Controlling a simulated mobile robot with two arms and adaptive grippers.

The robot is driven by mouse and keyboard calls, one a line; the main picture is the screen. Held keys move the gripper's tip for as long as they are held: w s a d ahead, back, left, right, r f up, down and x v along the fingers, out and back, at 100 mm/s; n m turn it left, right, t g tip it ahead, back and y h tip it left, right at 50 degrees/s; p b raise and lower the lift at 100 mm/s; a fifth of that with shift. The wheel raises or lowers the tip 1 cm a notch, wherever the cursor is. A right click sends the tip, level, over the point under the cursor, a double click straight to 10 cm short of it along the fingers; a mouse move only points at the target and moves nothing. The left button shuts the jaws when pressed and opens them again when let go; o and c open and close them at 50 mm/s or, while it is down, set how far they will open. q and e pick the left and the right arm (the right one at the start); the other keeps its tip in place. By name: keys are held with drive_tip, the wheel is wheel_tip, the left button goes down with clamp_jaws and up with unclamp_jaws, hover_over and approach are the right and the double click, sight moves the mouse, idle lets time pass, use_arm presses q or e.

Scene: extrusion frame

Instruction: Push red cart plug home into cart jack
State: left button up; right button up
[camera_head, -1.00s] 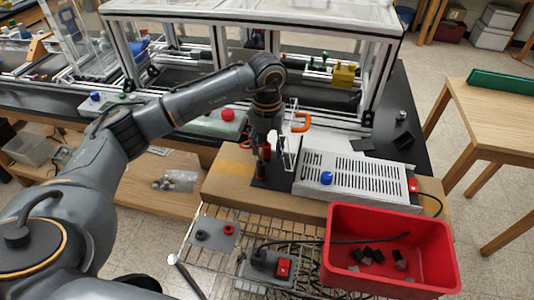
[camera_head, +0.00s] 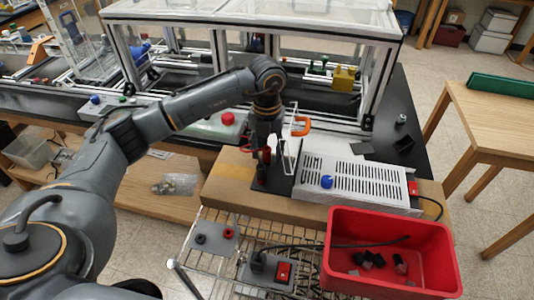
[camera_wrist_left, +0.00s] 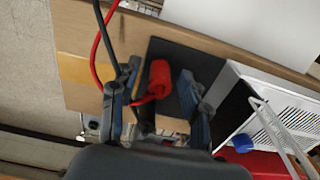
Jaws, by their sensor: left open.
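The red plug (camera_wrist_left: 160,80) stands over a dark plate in the left wrist view, between the spread fingers of my left gripper (camera_wrist_left: 160,72). A gap shows between the plug and the right finger; contact on the left side is unclear. In the head view my left gripper (camera_head: 266,160) points down at the dark plate (camera_head: 272,184) beside the vented grey box, partly hiding the red plug. The grey cart panel (camera_head: 214,236) carries a red jack (camera_head: 229,229) and a black jack (camera_head: 201,239). My right gripper does not show.
A red bin (camera_head: 390,278) with small dark blocks stands at the right of the wire cart. A vented grey box (camera_head: 360,185) with a blue knob is beside the dark plate. A clear stand with an orange handle (camera_head: 300,126) is close to the gripper. Red and black cables (camera_wrist_left: 97,45) run past the left finger.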

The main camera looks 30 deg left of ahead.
sight(267, 149)
use_arm(q)
clamp_jaws()
drive_tip(key=shift+r, duration=0.1)
idle(0.3)
drive_tip(key=shift+r+p, duration=1.8)
drive_tip(key=shift+r, duration=1.15)
